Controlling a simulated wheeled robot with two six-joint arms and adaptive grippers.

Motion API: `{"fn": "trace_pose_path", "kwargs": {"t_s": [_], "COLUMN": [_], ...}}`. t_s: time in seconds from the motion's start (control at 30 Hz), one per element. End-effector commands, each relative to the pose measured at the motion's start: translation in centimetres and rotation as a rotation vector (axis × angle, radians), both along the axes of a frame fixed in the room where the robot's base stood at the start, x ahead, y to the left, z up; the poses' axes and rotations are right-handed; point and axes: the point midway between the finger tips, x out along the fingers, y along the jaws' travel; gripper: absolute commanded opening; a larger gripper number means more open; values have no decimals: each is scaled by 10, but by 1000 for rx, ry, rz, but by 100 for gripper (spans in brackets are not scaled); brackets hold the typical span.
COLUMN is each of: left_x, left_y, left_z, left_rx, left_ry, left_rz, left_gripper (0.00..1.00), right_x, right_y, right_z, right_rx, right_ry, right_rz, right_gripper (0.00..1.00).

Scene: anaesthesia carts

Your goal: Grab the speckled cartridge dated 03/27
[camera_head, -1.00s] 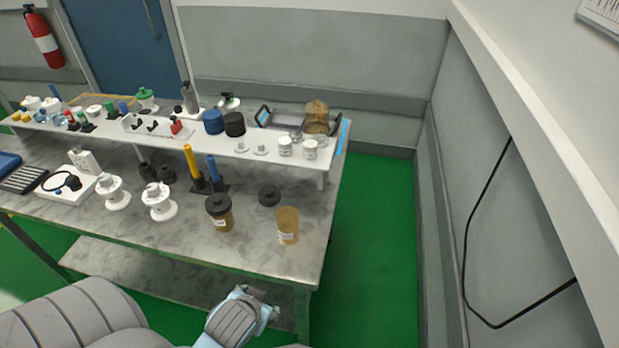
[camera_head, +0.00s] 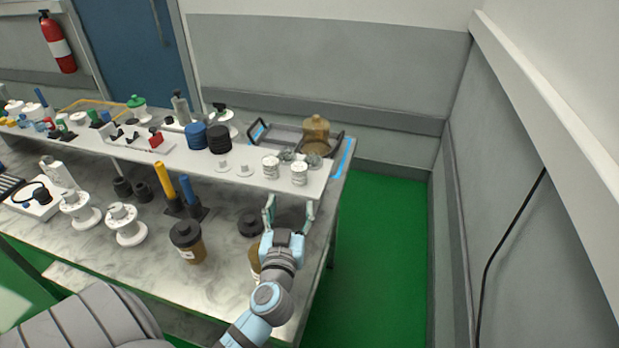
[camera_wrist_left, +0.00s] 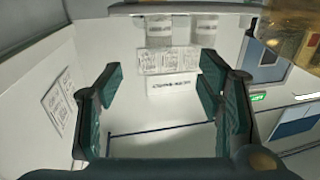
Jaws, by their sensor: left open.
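Two small white labelled cylinders stand upright on the raised shelf near its right end, the left one (camera_head: 270,166) and the right one (camera_head: 299,172). Their dates are too small to read, and I cannot tell which is speckled. My left gripper (camera_head: 290,206) is open and empty just in front of the shelf's front edge, below and apart from the cylinders. In the left wrist view its fingers (camera_wrist_left: 160,84) stand wide apart. Two pale, blurred cylinder shapes, left (camera_wrist_left: 158,30) and right (camera_wrist_left: 205,30), show beyond them. My right gripper is not in view.
An amber jar (camera_head: 316,130) and a dark tray (camera_head: 276,131) are behind the cylinders. Below, a dark-lidded brown jar (camera_head: 188,242) and a black cap (camera_head: 250,225) are on the marble bench (camera_head: 220,285). My arm partly hides another amber jar.

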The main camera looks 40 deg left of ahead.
Motion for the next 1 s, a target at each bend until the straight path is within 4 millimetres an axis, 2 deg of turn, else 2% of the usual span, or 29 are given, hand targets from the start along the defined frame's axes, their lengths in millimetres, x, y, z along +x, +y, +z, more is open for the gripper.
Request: {"fn": "trace_pose_path", "kwargs": {"t_s": [0.03,0.13,0.27,0.5,0.67,0.83,1.0], "left_x": [0,3,19,68,84,109,126], "left_y": [0,0,8,37,47,63,73], "left_z": [-10,-14,-9,-8,-7,10,3], "left_rx": [0,0,1,1,0,1,-1], "left_ry": [0,-1,-2,0,0,-1,1], "left_rz": [-1,-3,-5,-4,-3,-1,-1], "left_gripper": [61,61,61,61,61,61,61], "right_x": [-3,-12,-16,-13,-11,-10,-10], "right_y": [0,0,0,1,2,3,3], "right_z": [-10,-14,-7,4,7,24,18], "right_rx": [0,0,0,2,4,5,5], "right_ry": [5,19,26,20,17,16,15], "right_rz": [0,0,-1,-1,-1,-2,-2], "right_gripper": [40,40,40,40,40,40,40]}}
